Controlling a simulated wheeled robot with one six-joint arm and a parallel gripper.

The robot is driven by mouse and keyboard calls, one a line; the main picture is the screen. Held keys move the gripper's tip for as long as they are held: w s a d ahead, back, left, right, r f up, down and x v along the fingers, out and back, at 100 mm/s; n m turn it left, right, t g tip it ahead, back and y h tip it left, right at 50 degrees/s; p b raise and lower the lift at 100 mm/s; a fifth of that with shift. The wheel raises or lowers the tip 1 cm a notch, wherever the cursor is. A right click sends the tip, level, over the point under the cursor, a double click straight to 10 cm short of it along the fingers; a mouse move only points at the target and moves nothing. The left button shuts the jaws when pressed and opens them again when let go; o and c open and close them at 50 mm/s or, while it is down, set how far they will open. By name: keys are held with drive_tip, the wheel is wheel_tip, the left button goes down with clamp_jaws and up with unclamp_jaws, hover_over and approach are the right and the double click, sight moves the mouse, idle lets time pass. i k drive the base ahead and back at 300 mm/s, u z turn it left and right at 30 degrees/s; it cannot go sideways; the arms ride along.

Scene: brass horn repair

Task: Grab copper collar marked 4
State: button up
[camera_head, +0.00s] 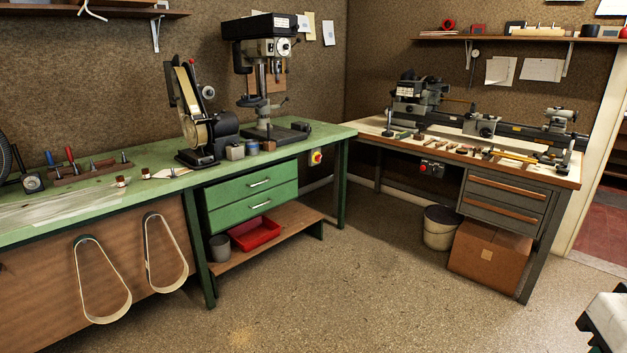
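No collar with a readable 4 shows in the head view. Two small copper-brown pieces stand on the green bench at the left, a left one (121,181) and a right one (146,173). They are too small to tell whether they are collars or carry a mark. A copper-coloured cup-like piece (269,145) stands near small tins by the belt sander.
The green bench (325,131) bears a belt sander (195,125) and a drill press (262,75). A lathe (480,124) stands on the right bench. A bucket (440,230) and cardboard box (488,252) sit beneath it. The middle floor is clear.

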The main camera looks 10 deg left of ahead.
sight(146, 174)
drive_tip(key=i, duration=2.75)
drive_tip(key=z, duration=0.45)
drive_tip(key=i, duration=0.95)
drive_tip(key=u, duration=3.3)
